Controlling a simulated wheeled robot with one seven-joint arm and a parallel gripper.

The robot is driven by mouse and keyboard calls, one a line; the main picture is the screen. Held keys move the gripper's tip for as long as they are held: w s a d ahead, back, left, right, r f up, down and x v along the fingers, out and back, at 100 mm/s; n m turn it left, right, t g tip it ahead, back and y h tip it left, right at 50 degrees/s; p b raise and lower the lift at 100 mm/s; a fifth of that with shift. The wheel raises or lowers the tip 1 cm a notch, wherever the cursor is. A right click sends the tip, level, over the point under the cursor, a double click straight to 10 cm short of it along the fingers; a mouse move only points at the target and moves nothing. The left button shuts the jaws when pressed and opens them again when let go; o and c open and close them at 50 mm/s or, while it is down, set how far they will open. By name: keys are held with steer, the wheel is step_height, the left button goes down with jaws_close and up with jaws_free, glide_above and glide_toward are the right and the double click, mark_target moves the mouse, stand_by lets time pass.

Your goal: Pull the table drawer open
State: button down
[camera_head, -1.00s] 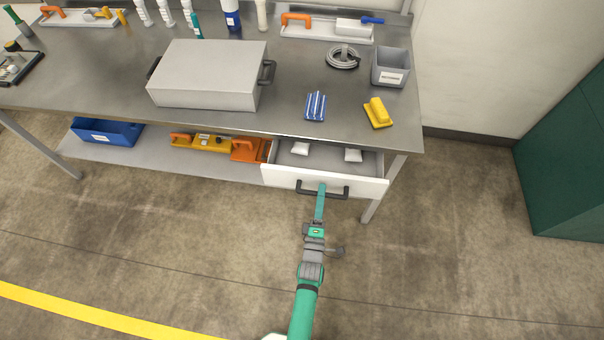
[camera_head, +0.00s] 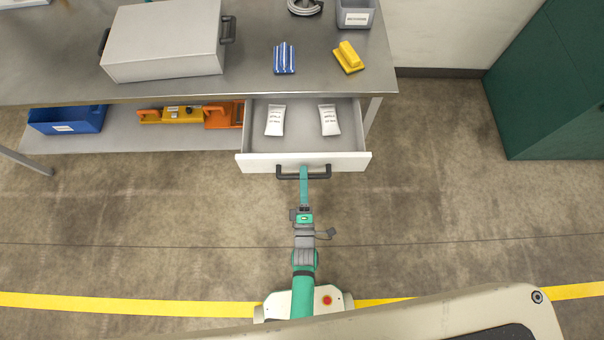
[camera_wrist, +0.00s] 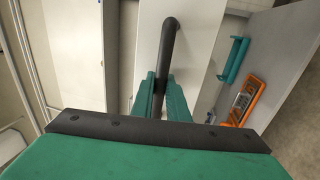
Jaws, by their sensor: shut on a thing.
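The table drawer (camera_head: 262,163) has a white front and a grey inside, and it stands well out from under the steel table (camera_head: 255,88). Two white labelled packets, a left one (camera_head: 275,120) and a right one (camera_head: 329,120), lie in it. My gripper (camera_head: 303,174) is shut on the dark bar handle (camera_head: 322,173) on the drawer front. In the wrist view, the green fingers of my gripper (camera_wrist: 160,96) close around the dark handle (camera_wrist: 167,48) from both sides.
A metal case (camera_head: 165,40), a blue striped packet (camera_head: 284,58), a yellow block (camera_head: 348,57) and a grey bin (camera_head: 355,14) are on the table. A blue bin (camera_head: 68,119) and orange and yellow tools (camera_head: 180,114) sit on the lower shelf. A green cabinet (camera_head: 550,85) stands right. The floor before the drawer is clear.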

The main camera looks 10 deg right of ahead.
steer(key=c, duration=2)
jaws_free()
steer(key=v, duration=1)
steer(key=shift+s+f, duration=0.15)
steer(key=shift+s, duration=0.2)
steer(key=shift+s+a, duration=0.1)
steer(key=s+a+r+m+g+y, duration=0.1)
steer(key=s+a+r+m+g, duration=0.1)
steer(key=s+r+m, duration=0.4)
steer(key=s+a+r+m+g+y, duration=0.1)
steer(key=s+a+r+m+g, duration=0.1)
steer(key=s+r+m, duration=0.4)
step_height(320, 180, up, 6)
steer(key=m, duration=0.4)
steer(key=shift+s+m+g, duration=0.3)
steer(key=shift+s, duration=0.05)
